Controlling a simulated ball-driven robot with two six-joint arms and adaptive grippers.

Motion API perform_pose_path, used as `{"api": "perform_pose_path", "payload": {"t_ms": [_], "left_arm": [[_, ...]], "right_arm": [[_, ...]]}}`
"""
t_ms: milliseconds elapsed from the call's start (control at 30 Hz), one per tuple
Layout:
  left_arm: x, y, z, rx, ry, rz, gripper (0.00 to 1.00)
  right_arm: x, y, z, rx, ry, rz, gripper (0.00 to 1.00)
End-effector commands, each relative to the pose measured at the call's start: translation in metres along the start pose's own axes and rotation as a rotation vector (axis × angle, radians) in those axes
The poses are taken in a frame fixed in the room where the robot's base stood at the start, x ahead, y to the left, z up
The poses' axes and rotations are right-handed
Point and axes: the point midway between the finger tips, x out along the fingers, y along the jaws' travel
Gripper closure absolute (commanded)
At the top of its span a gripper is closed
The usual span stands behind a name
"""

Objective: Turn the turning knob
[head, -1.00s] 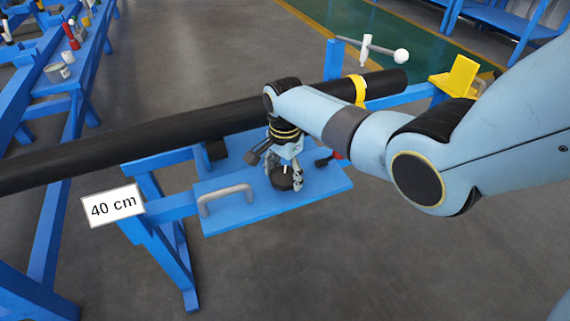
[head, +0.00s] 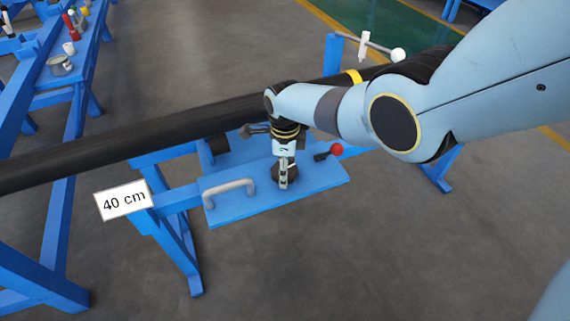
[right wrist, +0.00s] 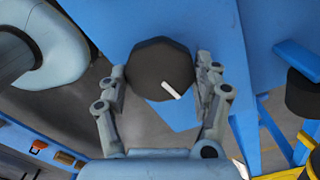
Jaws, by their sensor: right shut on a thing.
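The turning knob (right wrist: 158,62) is dark and many-sided, with a white pointer mark near its lower edge in the right wrist view. In the head view the knob (head: 294,181) sits on the blue plate (head: 235,211), mostly hidden behind my gripper. My right gripper (right wrist: 160,84) has one finger on each side of the knob and is shut on it; in the head view the gripper (head: 284,182) points straight down onto it. My left gripper is in neither view.
A grey handle (head: 228,188) stands left of the knob on the plate. A lever with a red ball (head: 337,149) is to its right. A long black pipe (head: 130,136) runs behind. A "40 cm" sign (head: 124,202) hangs at the left.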

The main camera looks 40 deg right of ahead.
Motion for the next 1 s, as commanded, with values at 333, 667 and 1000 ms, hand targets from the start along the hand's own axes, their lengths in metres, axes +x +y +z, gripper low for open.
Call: {"api": "perform_pose_path", "payload": {"t_ms": [333, 667, 1000], "left_arm": [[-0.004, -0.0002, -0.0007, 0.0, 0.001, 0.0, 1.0], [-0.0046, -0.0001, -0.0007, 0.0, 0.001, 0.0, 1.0], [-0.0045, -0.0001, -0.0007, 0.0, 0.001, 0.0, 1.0]], "right_arm": [[-0.0003, 0.0001, 0.0001, 0.157, 0.0, 0.0, 0.66], [-0.0001, 0.0001, 0.0001, 0.193, 0.0, 0.0, 0.66], [-0.0001, 0.0, 0.0001, 0.192, 0.0, 0.0, 0.25]]}}
